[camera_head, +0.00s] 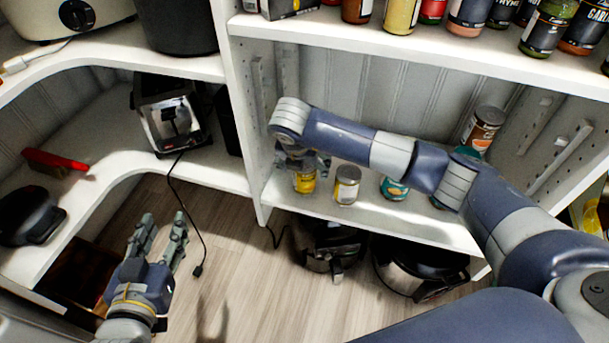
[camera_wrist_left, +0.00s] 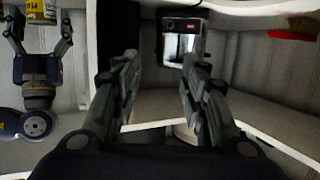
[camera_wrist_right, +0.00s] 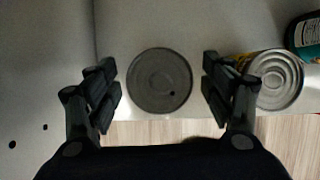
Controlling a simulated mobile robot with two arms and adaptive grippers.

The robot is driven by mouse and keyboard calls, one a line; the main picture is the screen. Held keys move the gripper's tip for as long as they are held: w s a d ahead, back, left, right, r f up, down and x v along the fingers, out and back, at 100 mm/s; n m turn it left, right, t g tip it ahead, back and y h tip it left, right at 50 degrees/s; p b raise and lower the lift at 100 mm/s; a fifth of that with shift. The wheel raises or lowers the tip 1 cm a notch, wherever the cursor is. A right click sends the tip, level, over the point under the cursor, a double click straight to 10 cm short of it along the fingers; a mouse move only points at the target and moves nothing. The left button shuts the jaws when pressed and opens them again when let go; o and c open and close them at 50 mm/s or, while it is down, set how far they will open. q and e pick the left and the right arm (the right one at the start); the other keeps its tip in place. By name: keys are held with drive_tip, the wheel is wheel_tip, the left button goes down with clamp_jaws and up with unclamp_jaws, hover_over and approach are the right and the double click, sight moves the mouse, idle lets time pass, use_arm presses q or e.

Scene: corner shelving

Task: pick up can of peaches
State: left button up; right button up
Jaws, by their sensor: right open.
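A can with a yellow label (camera_head: 305,184) stands on the lower shelf at its left end. It may be the can of peaches; I cannot read its name. My right gripper (camera_head: 302,163) is open above it, pointing down. In the right wrist view its grey lid (camera_wrist_right: 160,80) lies between the two open fingers, with a gap on each side. The left wrist view also shows its yellow label (camera_wrist_left: 40,12) by the right gripper (camera_wrist_left: 36,38). My left gripper (camera_head: 163,228) is open and empty, low on the left over the floor.
A second can (camera_head: 346,184) and a teal can (camera_head: 394,188) stand to the right on the same shelf (camera_head: 365,212). A shelf with jars is above. An upright wall (camera_head: 246,130) is close on the left. Dark appliances (camera_head: 328,246) sit on the floor below.

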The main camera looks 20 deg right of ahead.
drive_tip(key=b+x, duration=0.1)
drive_tip(key=x, duration=0.3)
drive_tip(key=shift+w+f, duration=0.1)
drive_tip(key=shift+f, duration=0.2)
use_arm(q)
wheel_tip(320, 180, up, 8)
drive_tip(key=w+d+t+h, duration=0.1)
drive_tip(key=t, duration=0.3)
drive_tip(key=shift+w+d+f+h, duration=0.15)
drive_tip(key=shift+d+f+h, duration=0.05)
drive_tip(key=shift+h, duration=0.1)
use_arm(e)
drive_tip(key=shift+f, duration=0.1)
drive_tip(key=shift+d, duration=0.1)
drive_tip(key=c, duration=1.5)
use_arm(q)
drive_tip(key=shift+f, duration=0.1)
